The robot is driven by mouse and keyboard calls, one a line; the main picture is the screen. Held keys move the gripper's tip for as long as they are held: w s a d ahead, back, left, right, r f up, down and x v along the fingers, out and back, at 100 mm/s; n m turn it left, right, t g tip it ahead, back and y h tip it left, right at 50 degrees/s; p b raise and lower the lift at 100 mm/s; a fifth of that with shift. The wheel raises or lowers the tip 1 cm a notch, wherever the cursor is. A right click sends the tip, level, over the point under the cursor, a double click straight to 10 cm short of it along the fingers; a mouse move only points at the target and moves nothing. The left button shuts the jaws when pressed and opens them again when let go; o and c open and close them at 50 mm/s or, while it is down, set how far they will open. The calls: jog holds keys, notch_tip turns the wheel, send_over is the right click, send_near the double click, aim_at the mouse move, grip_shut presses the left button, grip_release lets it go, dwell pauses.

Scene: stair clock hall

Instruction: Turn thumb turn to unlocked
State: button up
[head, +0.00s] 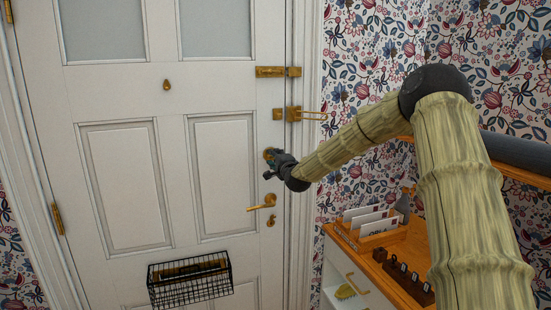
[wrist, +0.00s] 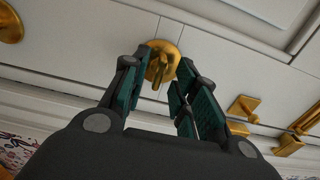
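The brass thumb turn (wrist: 159,66) is a round plate with a raised tab, seen in the wrist view at the top middle on the white door (head: 160,110). In the head view it (head: 269,153) shows only in part, near the door's right edge, behind my gripper. My gripper (head: 275,166) is at the thumb turn. In the wrist view my gripper (wrist: 161,72) has its two dark green-padded fingers apart, one on each side of the tab. A gap shows between tab and fingers; whether either one touches the plate I cannot tell.
Below the thumb turn are a brass lever handle (head: 262,202) and a keyhole cover (head: 270,220). Above are a door chain (head: 305,115) and a slide bolt (head: 277,72). A wire basket (head: 190,280) hangs low on the door. A cabinet with a letter rack (head: 365,232) stands at right.

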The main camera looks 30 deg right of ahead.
grip_shut()
jog(key=shift+n+b, duration=0.3)
jog(key=n+b, duration=0.9)
jog(key=n, duration=0.8)
jog(key=shift+r+b, duration=0.15)
jog(key=shift+b, duration=0.25)
jog(key=shift+n, duration=0.3)
